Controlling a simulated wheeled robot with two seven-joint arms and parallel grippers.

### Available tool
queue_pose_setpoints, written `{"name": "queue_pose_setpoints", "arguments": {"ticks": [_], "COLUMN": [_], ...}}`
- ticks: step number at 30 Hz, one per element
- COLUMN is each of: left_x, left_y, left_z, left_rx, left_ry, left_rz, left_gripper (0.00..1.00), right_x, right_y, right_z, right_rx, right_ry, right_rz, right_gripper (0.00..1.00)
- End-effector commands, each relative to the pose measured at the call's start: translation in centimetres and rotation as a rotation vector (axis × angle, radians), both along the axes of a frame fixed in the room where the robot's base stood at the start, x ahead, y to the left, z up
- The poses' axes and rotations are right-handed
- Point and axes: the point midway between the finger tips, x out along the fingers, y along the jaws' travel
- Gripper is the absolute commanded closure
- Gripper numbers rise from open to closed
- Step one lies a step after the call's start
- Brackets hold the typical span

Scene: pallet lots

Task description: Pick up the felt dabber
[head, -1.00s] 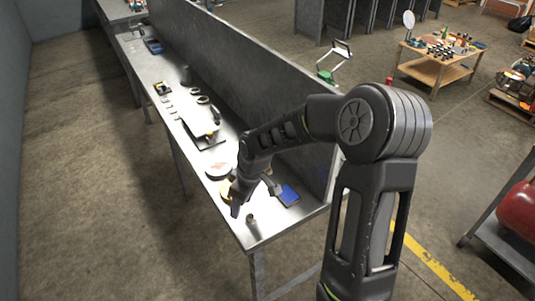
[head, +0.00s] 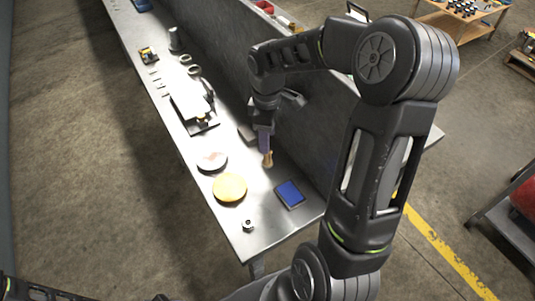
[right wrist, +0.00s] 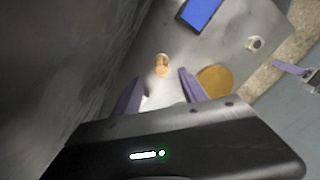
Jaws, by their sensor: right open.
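The felt dabber appears to be the small tan, wooden-looking piece (head: 268,159) standing on the metal bench near the back panel. It also shows in the right wrist view (right wrist: 162,65), just beyond the fingertips. My right gripper (head: 264,148) points down at it in the head view, and its fingers hide part of that spot. In the right wrist view my right gripper (right wrist: 160,88) has its two purple fingers apart with nothing between them. A purple finger-like piece (right wrist: 290,68) at that view's right edge looks like my left gripper; its opening is unclear.
A blue pad (head: 290,194) lies right of the dabber. A yellow disc (head: 229,187), a pale round dish (head: 212,160) and a small metal nut-like piece (head: 248,226) are on the bench. The upright grey panel (head: 310,110) stands close behind my right gripper.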

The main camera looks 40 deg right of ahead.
Motion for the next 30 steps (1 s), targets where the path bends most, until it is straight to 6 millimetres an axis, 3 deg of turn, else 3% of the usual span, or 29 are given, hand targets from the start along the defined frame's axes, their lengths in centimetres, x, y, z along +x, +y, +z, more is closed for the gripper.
{"name": "queue_pose_setpoints", "arguments": {"ticks": [12,22,30], "left_x": [0.0,0.0,-0.2], "left_y": [0.0,0.0,0.1], "left_z": [0.3,0.5,1.4], "left_rx": [0.001,0.001,0.003], "left_ry": [0.0,0.001,0.005], "left_rz": [0.0,0.0,0.001], "left_gripper": [0.64,0.64,0.64], "right_x": [0.0,-0.1,-0.4], "right_y": [0.0,0.1,0.3], "right_z": [-2.6,-2.9,-6.5], "right_rx": [0.001,0.001,0.002], "right_ry": [-0.001,0.001,0.003], "right_rz": [-0.001,-0.001,-0.001], "right_gripper": [0.5,0.5,0.5]}}
